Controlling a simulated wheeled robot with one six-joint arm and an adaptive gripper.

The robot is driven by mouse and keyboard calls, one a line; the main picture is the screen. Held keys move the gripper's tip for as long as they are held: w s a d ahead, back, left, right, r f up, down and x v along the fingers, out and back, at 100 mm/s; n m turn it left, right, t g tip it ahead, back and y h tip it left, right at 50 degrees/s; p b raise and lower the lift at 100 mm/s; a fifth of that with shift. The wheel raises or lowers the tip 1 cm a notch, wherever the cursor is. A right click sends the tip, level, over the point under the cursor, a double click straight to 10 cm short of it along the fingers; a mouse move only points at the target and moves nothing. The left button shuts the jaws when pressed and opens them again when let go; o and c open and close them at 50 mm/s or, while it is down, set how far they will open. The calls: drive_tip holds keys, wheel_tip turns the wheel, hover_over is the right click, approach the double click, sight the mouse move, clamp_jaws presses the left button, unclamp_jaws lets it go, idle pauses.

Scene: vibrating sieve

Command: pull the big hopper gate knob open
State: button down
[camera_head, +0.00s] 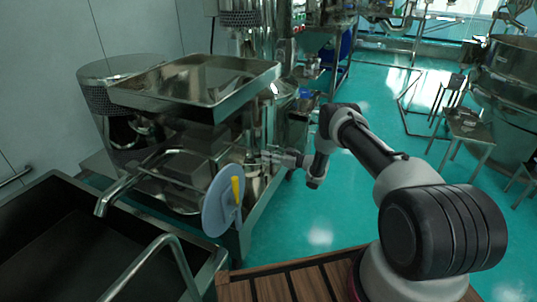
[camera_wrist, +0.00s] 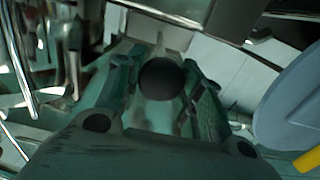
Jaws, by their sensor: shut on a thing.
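In the wrist view a dark round knob (camera_wrist: 161,78) sits between the two fingers of my gripper (camera_wrist: 163,85). The gripper is shut on this knob. In the head view my gripper (camera_head: 272,156) reaches left from the end of my arm to the side of the steel sieve machine (camera_head: 195,82). The knob itself is too small to make out there. The gate behind the knob is hidden, so I cannot tell how far it is open.
A grey-blue disc (camera_head: 218,203) with a yellow handle (camera_head: 237,189) stands left of my gripper, near the dark sink (camera_head: 62,240). A curved metal pipe (camera_head: 122,192) juts out over the sink. Green floor (camera_head: 325,215) is clear below my arm.

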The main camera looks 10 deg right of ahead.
drive_tip(key=v, duration=0.7)
drive_tip(key=c, duration=0.9)
unclamp_jaws()
drive_tip(key=shift+s+d, duration=0.1)
drive_tip(key=shift+d, duration=0.05)
drive_tip(key=v, duration=1.1)
drive_tip(key=shift+s+d, duration=0.25)
drive_tip(key=shift+d, duration=0.05)
